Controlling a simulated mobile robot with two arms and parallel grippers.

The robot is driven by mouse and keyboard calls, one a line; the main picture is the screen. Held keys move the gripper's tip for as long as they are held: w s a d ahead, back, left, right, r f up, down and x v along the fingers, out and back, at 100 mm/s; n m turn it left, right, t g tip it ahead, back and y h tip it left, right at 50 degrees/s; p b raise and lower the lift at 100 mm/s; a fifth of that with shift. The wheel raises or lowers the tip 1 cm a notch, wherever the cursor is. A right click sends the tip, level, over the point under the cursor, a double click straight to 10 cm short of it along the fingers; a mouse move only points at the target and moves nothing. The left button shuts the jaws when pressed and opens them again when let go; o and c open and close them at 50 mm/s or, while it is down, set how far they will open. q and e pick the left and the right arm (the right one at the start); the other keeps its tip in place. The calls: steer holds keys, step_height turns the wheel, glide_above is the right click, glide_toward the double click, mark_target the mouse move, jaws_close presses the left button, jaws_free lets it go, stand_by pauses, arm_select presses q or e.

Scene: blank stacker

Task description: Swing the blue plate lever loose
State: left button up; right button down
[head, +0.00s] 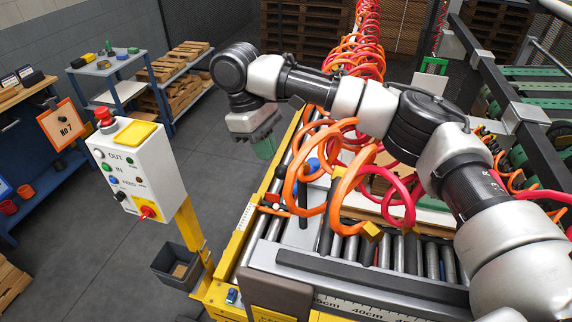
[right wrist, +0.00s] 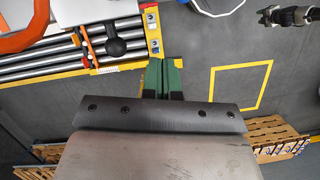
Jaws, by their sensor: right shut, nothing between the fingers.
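A blue rounded part (head: 313,165) shows behind the orange coils, above the roller conveyor; I cannot tell whether it is the blue plate lever. A black ball knob (right wrist: 116,47) stands at the conveyor's end in the right wrist view, near an orange-red strip (right wrist: 87,47). My right gripper (head: 264,146) points down beside the yellow conveyor edge, at its far left part. Its green fingers (right wrist: 163,80) are together and empty, apart from the knob and past the yellow edge over the floor. My left gripper is not seen.
Orange and red coiled hoses (head: 345,185) hang over the rollers (head: 350,250) and hide part of them. A control box (head: 138,165) on a yellow post stands left of the conveyor. Grey floor (head: 100,255) is clear farther left.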

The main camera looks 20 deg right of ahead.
mark_target(305, 180)
steer(key=s+d+f, duration=0.3)
steer(key=shift+s+d, duration=0.35)
steer(key=shift+s, duration=0.05)
steer(key=shift+a, duration=0.1)
steer(key=shift+s+d+f+n, duration=0.15)
steer(key=shift+s+d+n, duration=0.15)
steer(key=shift+s+n, duration=0.15)
